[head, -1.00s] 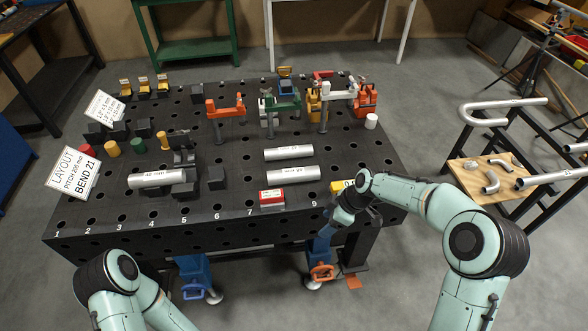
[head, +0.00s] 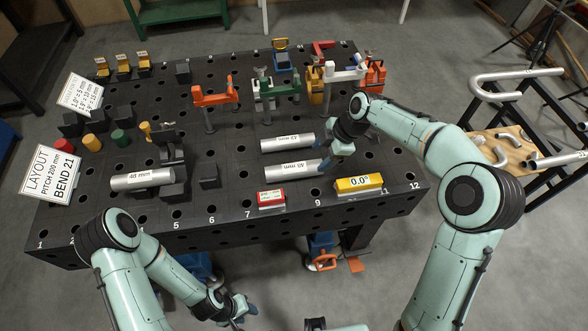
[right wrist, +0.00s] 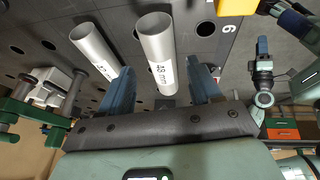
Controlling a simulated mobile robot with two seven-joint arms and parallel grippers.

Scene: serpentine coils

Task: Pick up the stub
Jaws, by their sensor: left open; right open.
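Three grey tube stubs lie on the black table. One marked about 40 mm (head: 141,179) rests by black blocks at the left. The back middle stub (head: 287,143) and the front middle stub (head: 291,170) lie side by side. My right gripper (head: 333,156) is open at the right end of the middle pair. In the right wrist view, the front stub (right wrist: 156,45), whose label seems to read 48 mm, points between the open jaws (right wrist: 161,84), with no grip on it; the other stub (right wrist: 93,48) is beside the left finger. My left gripper (head: 243,314) is open and empty before the table's front edge.
A yellow 0.0° block (head: 359,184) and a red block (head: 271,199) stand along the front edge. Orange (head: 213,95), green (head: 276,86) and white (head: 343,74) clamps stand behind the stubs. Coloured pegs (head: 91,142) are at the left.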

